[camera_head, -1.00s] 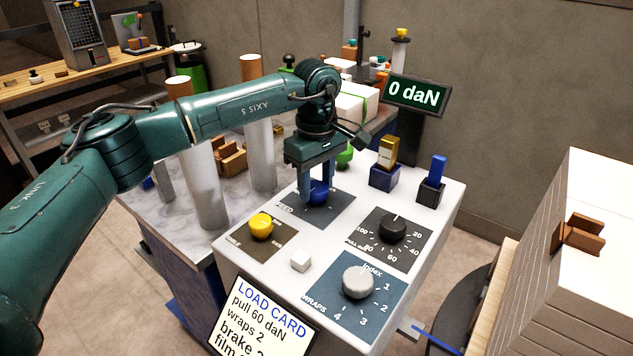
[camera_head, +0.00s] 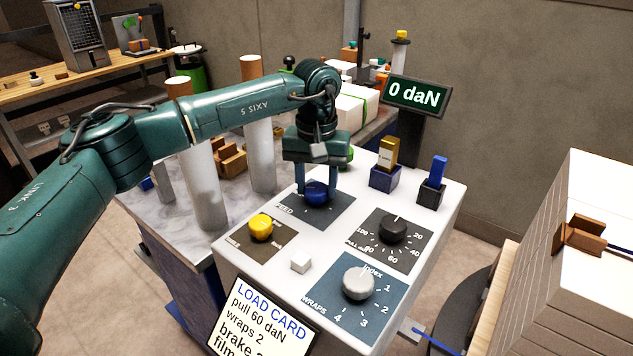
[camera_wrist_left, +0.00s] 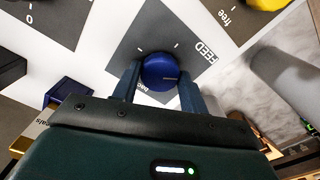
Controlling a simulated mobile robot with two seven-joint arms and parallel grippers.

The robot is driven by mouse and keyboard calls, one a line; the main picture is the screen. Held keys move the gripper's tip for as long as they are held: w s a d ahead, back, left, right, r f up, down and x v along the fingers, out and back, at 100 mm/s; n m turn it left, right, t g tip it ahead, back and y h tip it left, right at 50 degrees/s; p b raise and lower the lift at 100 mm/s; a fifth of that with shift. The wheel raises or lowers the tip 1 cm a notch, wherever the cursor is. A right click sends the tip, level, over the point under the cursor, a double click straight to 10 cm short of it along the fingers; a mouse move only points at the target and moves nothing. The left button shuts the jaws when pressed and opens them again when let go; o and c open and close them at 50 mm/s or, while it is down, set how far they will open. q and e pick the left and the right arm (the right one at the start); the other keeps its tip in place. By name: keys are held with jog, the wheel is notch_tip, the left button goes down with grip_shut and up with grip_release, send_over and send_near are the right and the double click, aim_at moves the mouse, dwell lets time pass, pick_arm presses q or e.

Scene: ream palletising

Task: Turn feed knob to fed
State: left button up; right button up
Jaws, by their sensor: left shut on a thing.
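The blue feed knob (camera_head: 318,194) sits on a dark square plate marked FEED (camera_head: 335,211) on the white console. My left gripper (camera_head: 317,186) points down over it, with a finger on either side, shut on the knob. The left wrist view shows the knob (camera_wrist_left: 160,73) between the two fingers of the left gripper (camera_wrist_left: 160,88). A light mark shows on the knob there, but the plate's labels are partly hidden by the fingers. My right gripper is not in view.
A yellow knob (camera_head: 261,227), a black pull dial (camera_head: 393,229) and a grey wraps dial (camera_head: 358,283) stand close by on the console. A display (camera_head: 416,94) reads 0 daN. White rollers (camera_head: 204,185) stand at the left. A tall white stack (camera_head: 600,240) is at the right.

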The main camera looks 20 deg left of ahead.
aim_at(317, 188)
pick_arm(q)
jog(key=m, duration=0.7)
jog(key=shift+r, duration=0.15)
dwell(0.6)
jog(key=o, duration=1)
notch_tip(317, 188, up, 13)
